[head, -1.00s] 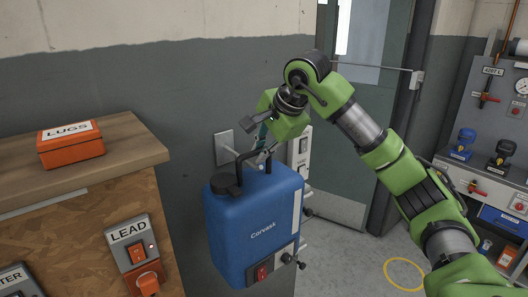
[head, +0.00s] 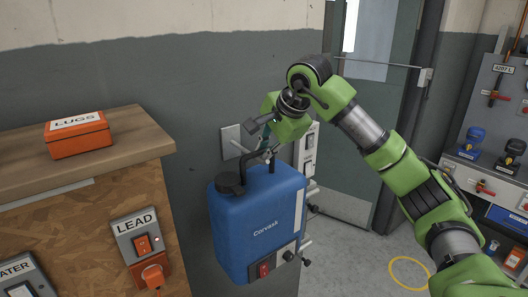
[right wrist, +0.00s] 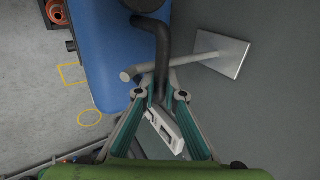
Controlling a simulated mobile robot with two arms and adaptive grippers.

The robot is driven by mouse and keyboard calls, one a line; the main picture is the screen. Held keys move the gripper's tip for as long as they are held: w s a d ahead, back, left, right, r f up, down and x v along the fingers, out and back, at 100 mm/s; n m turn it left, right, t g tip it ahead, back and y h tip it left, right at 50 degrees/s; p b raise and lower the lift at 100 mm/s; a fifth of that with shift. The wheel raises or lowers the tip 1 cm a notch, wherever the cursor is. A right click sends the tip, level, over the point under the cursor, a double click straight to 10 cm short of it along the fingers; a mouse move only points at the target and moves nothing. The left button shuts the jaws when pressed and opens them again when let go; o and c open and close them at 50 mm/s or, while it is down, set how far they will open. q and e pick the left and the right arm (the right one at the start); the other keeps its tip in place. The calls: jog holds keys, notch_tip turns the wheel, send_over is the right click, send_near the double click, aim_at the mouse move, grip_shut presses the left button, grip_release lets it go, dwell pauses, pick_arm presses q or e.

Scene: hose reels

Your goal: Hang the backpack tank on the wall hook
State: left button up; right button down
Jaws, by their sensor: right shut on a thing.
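The blue backpack tank (head: 255,225), with a black cap and black handle (head: 246,158), hangs upright from my right gripper (head: 268,153) in front of the grey wall. The gripper is shut on the handle, which shows between its fingertips in the right wrist view (right wrist: 160,97). The wall hook is a pale square plate (head: 231,142) with a peg, just behind the handle top. In the right wrist view the peg (right wrist: 190,60) runs out from the plate (right wrist: 230,56) and crosses the handle. Whether the handle rests on the peg I cannot tell. My left gripper is out of view.
A wooden cabinet (head: 60,215) stands at the left with an orange LUGS box (head: 77,136) on top and a LEAD switch (head: 142,242) on its front. A wall switch panel (head: 309,150) is close behind the gripper. Open floor (head: 350,265) lies to the right.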

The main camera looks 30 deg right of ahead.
jog(key=shift+r, duration=0.2)
jog(key=c, duration=2)
grip_release()
jog(key=shift+c, duration=0.2)
jog(key=shift+s+a, duration=0.1)
jog(key=shift+f, duration=0.25)
jog(key=a+v, duration=0.1)
jog(key=v, duration=1.1)
jog(key=shift+d+r, duration=0.25)
jog(key=shift+d, duration=0.2)
